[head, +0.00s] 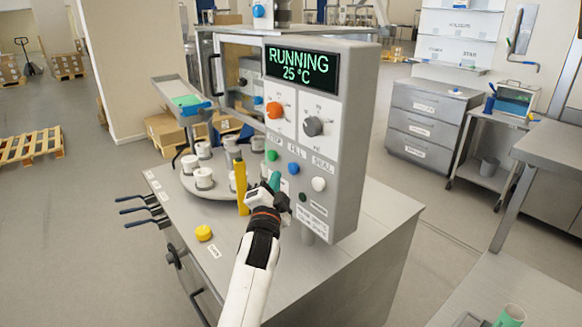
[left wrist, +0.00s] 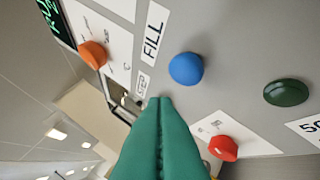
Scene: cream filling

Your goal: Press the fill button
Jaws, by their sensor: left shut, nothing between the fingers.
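The blue button (head: 293,168) sits on the front of the grey control panel (head: 350,130), under a label that reads FILL. In the left wrist view the blue button (left wrist: 186,68) is close, beside the FILL label. My left gripper (head: 275,179) is shut and empty, its teal fingers just left of and below the blue button in the head view. In the left wrist view the fingertips (left wrist: 158,102) are apart from the button in the picture; the depth gap is hard to tell. My right gripper is not in view.
The panel display (head: 300,68) reads RUNNING 25 °C. A yellow post (head: 241,190) stands left of my gripper.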

